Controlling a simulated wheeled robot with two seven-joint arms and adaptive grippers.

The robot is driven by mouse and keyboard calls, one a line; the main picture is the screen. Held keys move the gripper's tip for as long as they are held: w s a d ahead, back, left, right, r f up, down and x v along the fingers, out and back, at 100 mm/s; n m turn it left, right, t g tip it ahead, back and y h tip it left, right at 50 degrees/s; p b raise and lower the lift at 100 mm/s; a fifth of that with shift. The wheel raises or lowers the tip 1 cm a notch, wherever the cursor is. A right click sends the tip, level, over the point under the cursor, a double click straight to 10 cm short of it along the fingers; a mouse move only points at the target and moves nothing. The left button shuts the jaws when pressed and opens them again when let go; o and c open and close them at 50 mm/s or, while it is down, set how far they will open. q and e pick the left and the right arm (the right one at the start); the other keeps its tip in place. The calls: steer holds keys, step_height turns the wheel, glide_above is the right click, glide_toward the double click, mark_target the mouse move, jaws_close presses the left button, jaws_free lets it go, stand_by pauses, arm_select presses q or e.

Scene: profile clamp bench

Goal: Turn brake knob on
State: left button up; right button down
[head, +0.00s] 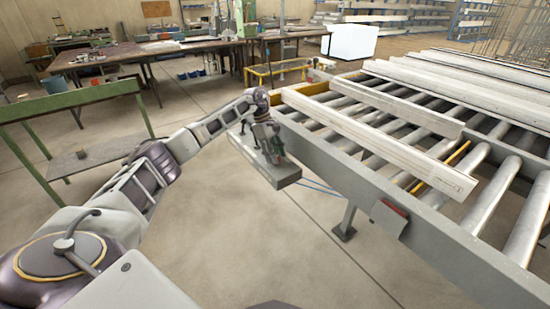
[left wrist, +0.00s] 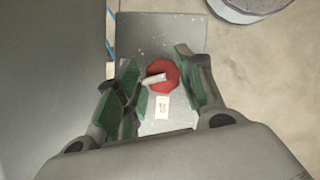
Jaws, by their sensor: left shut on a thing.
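The brake knob (left wrist: 166,72) is red with a pale grey bar handle across it, on a grey plate (left wrist: 160,30) in the left wrist view. A small white label (left wrist: 163,107) with dark marks sits just below it. My left gripper (left wrist: 158,85) has its green-padded fingers on either side of the knob, shut on it. In the head view my left gripper (head: 270,148) is over the grey panel (head: 262,168) beside the conveyor, and the arm and fingers hide most of the knob there. My right gripper is not in view.
The roller conveyor (head: 400,190) with long pale profiles (head: 375,140) fills the right side. A red-fronted box (head: 390,207) hangs on its near rail. A green-framed table (head: 80,160) stands left of my arm. The floor in front of the panel is clear.

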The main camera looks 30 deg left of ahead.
arm_select(q)
steer(key=m+g+b, duration=0.1)
steer(key=m, duration=0.2)
steer(key=shift+w, duration=0.15)
steer(key=shift+m+g+y, duration=0.3)
steer(key=shift+m, duration=0.2)
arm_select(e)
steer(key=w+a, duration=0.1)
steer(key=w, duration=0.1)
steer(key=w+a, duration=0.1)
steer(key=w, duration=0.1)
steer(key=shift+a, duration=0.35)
arm_select(q)
steer(key=o, duration=1)
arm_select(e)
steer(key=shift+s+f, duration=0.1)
arm_select(q)
steer(key=shift+a+r, duration=0.15)
steer(key=shift+r, duration=0.4)
steer(key=v, duration=1)
steer(key=shift+a+r, duration=0.2)
steer(key=shift+r, duration=0.15)
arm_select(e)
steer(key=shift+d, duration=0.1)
arm_select(q)
steer(key=shift+w, duration=0.1)
